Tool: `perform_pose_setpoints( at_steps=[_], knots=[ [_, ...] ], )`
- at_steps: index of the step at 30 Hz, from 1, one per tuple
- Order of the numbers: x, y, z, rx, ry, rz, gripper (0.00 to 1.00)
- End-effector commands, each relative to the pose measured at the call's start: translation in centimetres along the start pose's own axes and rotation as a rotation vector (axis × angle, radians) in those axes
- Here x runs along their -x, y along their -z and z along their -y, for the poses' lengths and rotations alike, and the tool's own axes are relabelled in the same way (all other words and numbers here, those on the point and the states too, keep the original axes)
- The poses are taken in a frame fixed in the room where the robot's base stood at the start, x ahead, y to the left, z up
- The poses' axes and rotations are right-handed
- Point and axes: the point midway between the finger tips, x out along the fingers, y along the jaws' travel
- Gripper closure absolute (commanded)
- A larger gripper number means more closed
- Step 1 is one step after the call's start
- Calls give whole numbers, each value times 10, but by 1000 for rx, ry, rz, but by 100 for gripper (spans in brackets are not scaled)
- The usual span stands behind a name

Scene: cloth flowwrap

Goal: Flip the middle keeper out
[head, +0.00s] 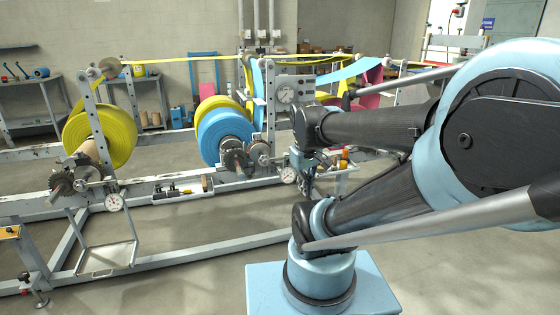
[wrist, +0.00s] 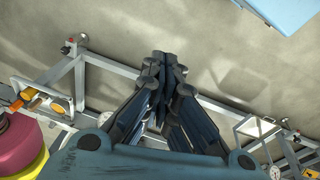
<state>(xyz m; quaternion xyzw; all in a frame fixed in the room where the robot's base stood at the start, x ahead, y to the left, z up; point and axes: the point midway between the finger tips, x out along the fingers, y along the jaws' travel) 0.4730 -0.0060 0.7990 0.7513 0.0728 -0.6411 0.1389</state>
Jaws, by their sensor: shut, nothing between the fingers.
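My gripper (wrist: 165,62) is shut and empty in the wrist view, its dark fingertips together above the floor and a grey frame rail. In the head view my gripper (head: 306,187) hangs small beside the middle unwind stand, partly hidden by my arm. The middle stand has a grey upright (head: 270,110), a blue roll (head: 224,137) with a yellow roll behind it, and dark metal hubs (head: 235,161) at the roll's shaft end. A keeper there is too small to tell apart from the hubs. No keeper is clear in the wrist view.
The left stand carries a yellow roll (head: 118,138). A small tray (head: 180,189) sits on the near rail between the stands. Round gauges (head: 114,202) hang from the rail. In the wrist view a pink roll (wrist: 22,145) is at lower left. The floor in front is mostly clear.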

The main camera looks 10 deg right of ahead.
Motion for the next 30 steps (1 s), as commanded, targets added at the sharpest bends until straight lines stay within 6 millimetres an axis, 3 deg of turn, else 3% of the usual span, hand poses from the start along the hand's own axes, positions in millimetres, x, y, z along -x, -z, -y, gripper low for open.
perform_pose_setpoints(
  at_steps=[12, 30],
  knots=[
    [24, 69, -22, 367, -73, 61, 100],
    [30, 181, -35, 881, -160, 179, 100]
  ],
)
